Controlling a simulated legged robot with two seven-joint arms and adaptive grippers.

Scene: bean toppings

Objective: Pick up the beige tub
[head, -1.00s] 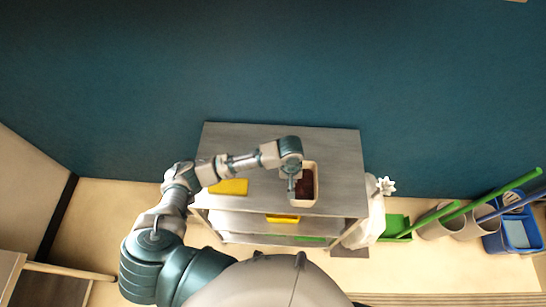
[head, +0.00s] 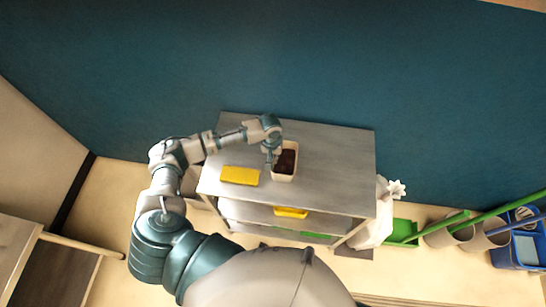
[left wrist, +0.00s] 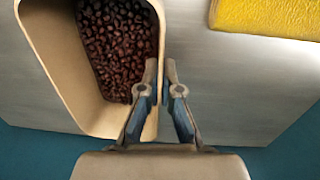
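The beige tub (head: 283,177) is over the left-middle part of the grey metal tabletop, with dark brown beans in it. In the left wrist view the tub (left wrist: 52,70) fills the upper left, open side toward the camera. My left gripper (head: 269,163) is at the tub's left wall in the head view. In the wrist view the left gripper's fingers (left wrist: 161,78) straddle that wall, one inside by the beans and one outside, close together on the rim. I cannot tell whether the tub's base touches the table. My right gripper is not in view.
A yellow slab (head: 240,176) lies on the tabletop (head: 335,165) left of the tub. The tabletop's right half is clear. A yellow item (head: 291,212) sits on the shelf below. A white bag (head: 377,225), green dustpan (head: 403,231) and blue bin (head: 522,245) stand to the right.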

